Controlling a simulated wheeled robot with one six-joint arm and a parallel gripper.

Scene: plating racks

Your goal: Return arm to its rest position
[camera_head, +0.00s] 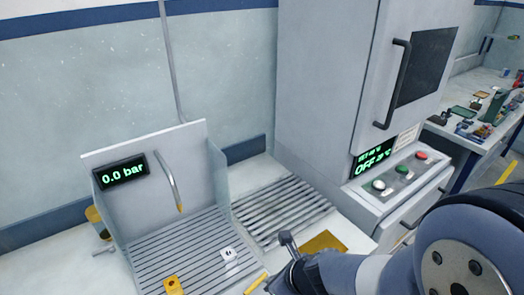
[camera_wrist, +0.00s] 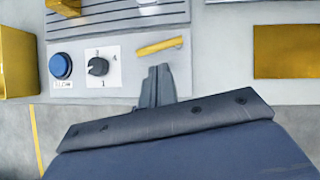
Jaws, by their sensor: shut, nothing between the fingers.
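My gripper (camera_head: 287,240) is low in the head view, in front of the slatted metal rack and left of my large arm joint. In the wrist view my gripper (camera_wrist: 158,70) shows at the centre with its fingers together and nothing between them. It points toward the bench's front edge, beside a black knob (camera_wrist: 98,66) on a white dial plate and a yellow bar (camera_wrist: 159,46). I cannot tell how far above the bench the fingertips are.
A sink-like station with a "0.0 bar" display (camera_head: 122,171) stands left. A grey oven cabinet (camera_head: 325,90) with an "OFF" display (camera_head: 373,157) and buttons stands right. A blue button (camera_wrist: 60,66) and yellow plate (camera_wrist: 284,52) are near the front. A cluttered table (camera_head: 470,120) is far right.

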